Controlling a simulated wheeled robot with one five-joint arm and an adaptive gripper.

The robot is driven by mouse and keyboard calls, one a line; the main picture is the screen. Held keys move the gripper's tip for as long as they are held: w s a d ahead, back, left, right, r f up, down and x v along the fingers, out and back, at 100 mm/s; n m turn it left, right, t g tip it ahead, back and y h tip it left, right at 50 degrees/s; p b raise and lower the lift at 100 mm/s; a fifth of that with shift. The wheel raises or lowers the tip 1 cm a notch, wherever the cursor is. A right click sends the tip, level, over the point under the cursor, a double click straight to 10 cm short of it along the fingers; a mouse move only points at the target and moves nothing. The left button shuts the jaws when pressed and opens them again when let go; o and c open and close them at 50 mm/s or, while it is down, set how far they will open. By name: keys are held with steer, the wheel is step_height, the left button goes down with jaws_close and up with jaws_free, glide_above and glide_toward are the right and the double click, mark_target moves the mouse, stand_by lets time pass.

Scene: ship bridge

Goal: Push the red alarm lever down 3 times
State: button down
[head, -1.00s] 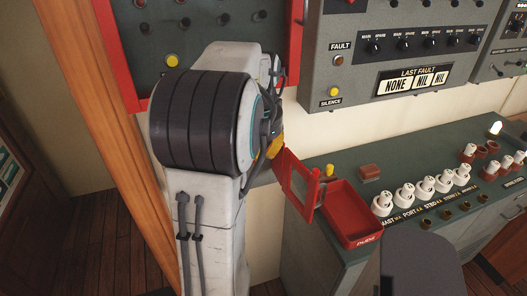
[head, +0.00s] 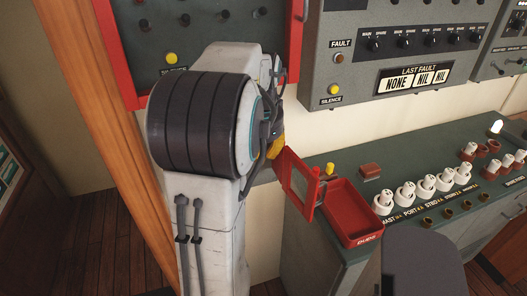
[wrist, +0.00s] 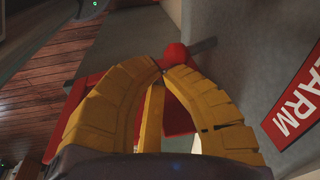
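The red alarm lever shows in the wrist view as a round red knob (wrist: 175,54) on a grey metal rod that runs off to the right. My gripper (wrist: 168,68) has its yellow fingers curved together, tips nearly meeting just in front of the knob. The knob appears beyond the tips, not between them; whether they touch it I cannot tell. A red sign reading "ARM" (wrist: 300,105), its start cut off, stands to the right. In the head view my gripper (head: 276,147) is a patch of yellow, mostly hidden by my arm.
A red open-framed flap (head: 298,182) and a red tray (head: 352,212) are at the left end of the green console (head: 400,225). A yellow button (head: 330,169), a brown block (head: 370,171) and several white knobs stand on it. A grey fault panel (head: 400,50) is above.

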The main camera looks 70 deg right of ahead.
steer(key=shift+s+a+f, duration=0.1)
steer(key=shift+a+f, duration=0.05)
steer(key=shift+f, duration=0.1)
steer(key=f+b, duration=0.2)
steer(key=a+f+b, duration=0.1)
steer(key=shift+s+f+b, duration=0.35)
steer(key=shift+b, duration=0.05)
stand_by(0.3)
steer(key=shift+r, duration=0.15)
steer(key=shift+r+p, duration=0.7)
steer(key=shift+p, duration=0.05)
step_height(320, 180, up, 12)
steer(key=a, duration=0.2)
stand_by(0.5)
